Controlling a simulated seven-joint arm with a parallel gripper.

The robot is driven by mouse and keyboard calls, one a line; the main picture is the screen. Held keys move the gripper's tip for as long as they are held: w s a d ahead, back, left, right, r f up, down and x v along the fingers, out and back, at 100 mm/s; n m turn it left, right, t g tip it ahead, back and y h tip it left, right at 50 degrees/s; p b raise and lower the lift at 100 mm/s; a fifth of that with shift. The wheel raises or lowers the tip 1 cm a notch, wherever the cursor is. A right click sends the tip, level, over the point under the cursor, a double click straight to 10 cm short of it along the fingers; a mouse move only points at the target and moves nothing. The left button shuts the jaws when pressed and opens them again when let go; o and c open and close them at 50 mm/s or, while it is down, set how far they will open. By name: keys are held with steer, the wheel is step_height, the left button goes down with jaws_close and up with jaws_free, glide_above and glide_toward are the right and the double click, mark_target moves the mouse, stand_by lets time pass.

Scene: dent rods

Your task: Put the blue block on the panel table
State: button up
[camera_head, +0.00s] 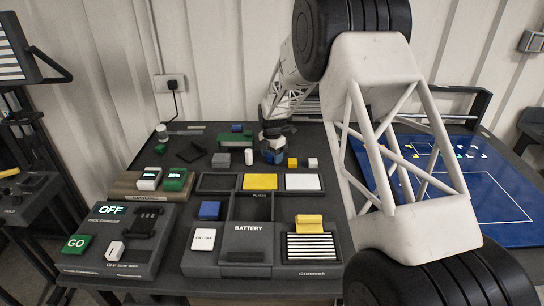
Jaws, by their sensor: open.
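My gripper (273,149) is at the back middle of the dark table (130,190), pointing down and small in view. Another blue block (210,210) sits on the left of the battery panel (247,243). A further blue piece (237,128) lies at the back of the table. A blue panel with white lines (500,207) lies on the right, partly hidden by my arm.
Yellow (292,162), white (313,162) and grey (221,160) blocks stand near my gripper. Yellow (260,181) and white (303,182) pads lie in front of it. A control box with a green GO button (76,244) is at front left. My arm covers the right middle.

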mark_target(272, 155)
step_height(272, 155, up, 12)
stand_by(0.6)
stand_by(0.6)
steer(key=s+d+r+m, duration=0.4)
steer(key=s+r, duration=0.2)
steer(key=s, duration=0.3)
steer(key=s+d+r+m+t, duration=0.1)
steer(key=s+d+r+m, duration=0.35)
steer(key=s, duration=0.35)
steer(key=s+d+r+m, duration=0.4)
steer(key=s+r, duration=0.2)
steer(key=s, duration=0.3)
steer(key=s+d+f+m, duration=0.1)
steer(key=s+m, duration=0.4)
steer(key=s, duration=0.5)
steer(key=s+d+m+t, duration=0.1)
steer(key=s+d+m, duration=0.2)
steer(key=s, duration=0.8)
steer(key=s+d+f+m, duration=0.1)
steer(key=s+d+m, duration=0.2)
steer(key=s+m, duration=0.3)
steer(key=s, duration=0.5)
steer(key=shift+s+f+m+t, duration=0.25)
steer(key=shift+f+m+t, duration=0.05)
steer(key=shift+m, duration=0.05)
